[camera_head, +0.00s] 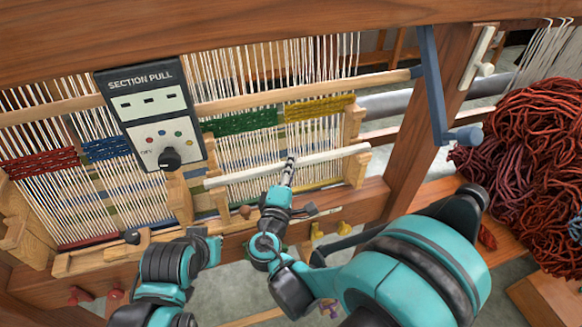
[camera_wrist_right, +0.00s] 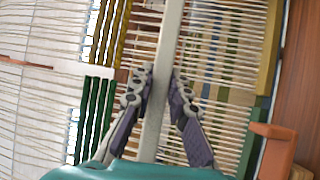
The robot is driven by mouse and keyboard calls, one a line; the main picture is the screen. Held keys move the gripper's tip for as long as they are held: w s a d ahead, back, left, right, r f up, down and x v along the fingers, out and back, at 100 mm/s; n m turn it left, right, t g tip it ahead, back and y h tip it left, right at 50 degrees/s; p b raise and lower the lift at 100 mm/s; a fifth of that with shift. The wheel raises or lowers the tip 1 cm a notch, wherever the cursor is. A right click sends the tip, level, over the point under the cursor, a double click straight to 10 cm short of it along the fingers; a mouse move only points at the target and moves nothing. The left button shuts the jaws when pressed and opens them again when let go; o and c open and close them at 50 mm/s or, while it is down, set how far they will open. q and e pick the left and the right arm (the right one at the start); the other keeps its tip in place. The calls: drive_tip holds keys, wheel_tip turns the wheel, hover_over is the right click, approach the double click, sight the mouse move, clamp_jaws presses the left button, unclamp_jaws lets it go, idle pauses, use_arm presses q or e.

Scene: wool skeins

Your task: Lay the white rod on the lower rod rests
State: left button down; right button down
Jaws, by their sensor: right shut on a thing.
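The white rod (camera_head: 330,156) lies nearly level across the front of the right-hand warp section in the head view, its right end slightly higher in the picture. My right gripper (camera_head: 289,170) is shut on it near its middle. In the right wrist view the rod (camera_wrist_right: 168,45) runs between the two fingers (camera_wrist_right: 160,95). The rod's right end overlaps the right wooden post (camera_head: 355,172), and its left end is near the left wooden post (camera_head: 217,199). I cannot tell which notches are the lower rests or whether the rod touches them. My left arm shows low left; its fingers do not show.
A grey control panel (camera_head: 150,112) labelled SECTION PULL hangs left of the section. A blue-grey crank (camera_head: 432,95) stands at the right, beside a big pile of red wool (camera_head: 535,150). Green (camera_head: 240,122) and yellow (camera_head: 318,108) woven bands lie behind the rod.

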drive_tip(key=shift+f, duration=0.2)
drive_tip(key=c, duration=1.5)
unclamp_jaws()
drive_tip(key=shift+o, duration=0.2)
drive_tip(key=shift+r, duration=0.1)
